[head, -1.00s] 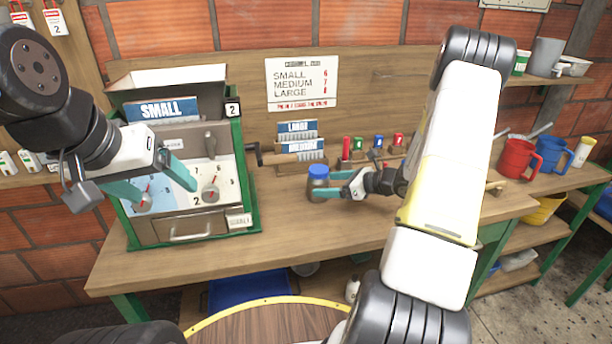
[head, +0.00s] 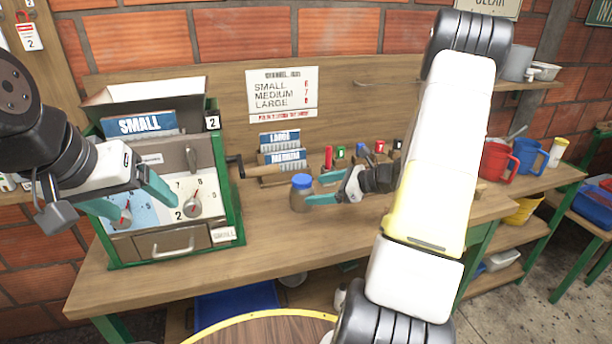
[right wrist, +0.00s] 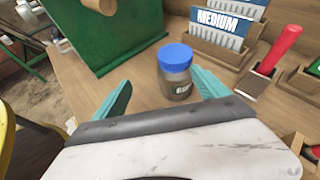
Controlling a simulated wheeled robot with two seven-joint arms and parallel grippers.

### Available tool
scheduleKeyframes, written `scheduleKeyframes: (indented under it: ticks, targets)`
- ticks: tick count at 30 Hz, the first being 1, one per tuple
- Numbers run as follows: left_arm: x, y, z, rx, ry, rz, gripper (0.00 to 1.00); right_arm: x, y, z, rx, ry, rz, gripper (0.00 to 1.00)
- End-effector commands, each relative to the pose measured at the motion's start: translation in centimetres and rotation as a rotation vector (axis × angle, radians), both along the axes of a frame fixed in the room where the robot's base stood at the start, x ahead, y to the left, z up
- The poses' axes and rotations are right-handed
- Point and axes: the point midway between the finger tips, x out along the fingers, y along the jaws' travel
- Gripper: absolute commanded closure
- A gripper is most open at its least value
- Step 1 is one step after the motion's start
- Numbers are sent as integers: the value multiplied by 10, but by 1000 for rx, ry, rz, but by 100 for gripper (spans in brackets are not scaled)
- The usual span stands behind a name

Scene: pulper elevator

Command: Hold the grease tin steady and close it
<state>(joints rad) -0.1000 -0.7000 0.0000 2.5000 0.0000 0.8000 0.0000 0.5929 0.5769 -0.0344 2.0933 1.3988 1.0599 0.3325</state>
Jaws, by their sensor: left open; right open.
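The grease tin (head: 299,199) is a small brownish jar with a blue lid (head: 301,181) on top, upright on the bench. In the right wrist view the tin (right wrist: 176,85) shows part of a label, and its blue lid (right wrist: 175,57) looks level; I cannot tell how tightly it sits. My right gripper (head: 319,191) is open beside the tin. In the right wrist view its teal fingers (right wrist: 158,97) spread either side of the tin, which is closer to the right finger. My left gripper (head: 149,205) is open and empty in front of the machine's dial panel.
The green-framed machine (head: 229,190) with dials and a drawer stands left of the tin, its crank (head: 238,160) pointing toward it. Red (head: 497,160) and blue mugs (head: 528,157) are at right. The front bench top is clear.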

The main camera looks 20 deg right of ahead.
Motion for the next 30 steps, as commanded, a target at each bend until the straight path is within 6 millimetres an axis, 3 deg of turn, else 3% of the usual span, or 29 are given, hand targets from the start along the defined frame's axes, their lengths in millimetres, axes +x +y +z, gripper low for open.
scheduleKeyframes:
  ticks: [6,15,24,30]
  targets:
    - [0,0,0,0,0,0,21,-41,61,67,-250,-157,329,15]
    - [0,0,0,0,0,0,21,-124,113,129,-666,-422,789,15]
    - [0,0,0,0,0,0,21,-200,117,170,-1143,-729,1185,15]
    - [0,0,0,0,0,0,21,-231,106,190,-1437,-905,1361,15]
